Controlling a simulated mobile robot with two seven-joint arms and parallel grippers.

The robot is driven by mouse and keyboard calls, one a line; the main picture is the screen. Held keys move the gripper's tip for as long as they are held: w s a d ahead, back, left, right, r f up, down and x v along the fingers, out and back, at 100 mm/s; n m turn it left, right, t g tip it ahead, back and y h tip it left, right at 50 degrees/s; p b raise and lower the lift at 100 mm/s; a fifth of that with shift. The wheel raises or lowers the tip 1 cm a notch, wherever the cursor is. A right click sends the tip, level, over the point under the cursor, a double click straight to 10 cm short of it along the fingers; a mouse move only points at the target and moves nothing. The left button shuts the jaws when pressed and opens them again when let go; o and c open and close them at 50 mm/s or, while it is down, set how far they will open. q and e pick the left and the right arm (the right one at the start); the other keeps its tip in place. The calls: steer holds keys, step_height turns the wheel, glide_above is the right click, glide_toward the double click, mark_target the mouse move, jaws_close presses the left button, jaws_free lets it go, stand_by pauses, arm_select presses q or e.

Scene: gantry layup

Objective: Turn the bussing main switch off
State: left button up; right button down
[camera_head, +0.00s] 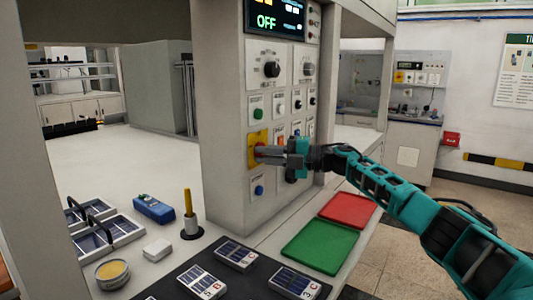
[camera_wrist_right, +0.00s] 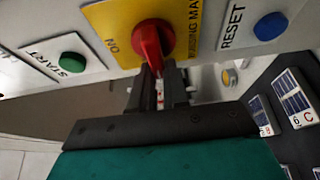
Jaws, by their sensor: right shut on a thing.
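The bussing main switch is a red rotary knob on a yellow plate (camera_head: 254,138) low on the grey control panel. In the right wrist view the red knob (camera_wrist_right: 148,40) stands out from the yellow plate (camera_wrist_right: 104,22), with ON lettered on its left side. My right gripper (camera_head: 266,152) reaches in from the right and is shut on the knob's handle; its dark fingers (camera_wrist_right: 160,88) also show in the right wrist view. The fingers hide part of the handle. The display (camera_head: 274,18) at the panel's top reads OFF. My left gripper is out of view.
A green START button (camera_wrist_right: 73,63) and a blue RESET button (camera_wrist_right: 270,26) flank the switch. Other knobs (camera_head: 271,69) sit above it. Below are a green tray (camera_head: 320,246), a red tray (camera_head: 348,209) and a dark mat with solar cells (camera_head: 236,255).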

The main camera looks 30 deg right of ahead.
steer(key=shift+w+d+r, duration=0.1)
steer(key=shift+d+r, duration=0.1)
steer(key=shift+d, duration=0.15)
steer(key=c, duration=1.3)
jaws_free()
steer(key=shift+c, duration=0.2)
steer(key=shift+o, duration=1.1)
steer(key=shift+w+f, duration=0.15)
steer(key=shift+f, duration=0.1)
steer(key=b+v, duration=0.2)
steer(key=v, duration=1.1)
steer(key=shift+r, duration=0.15)
steer(key=shift+a, duration=0.1)
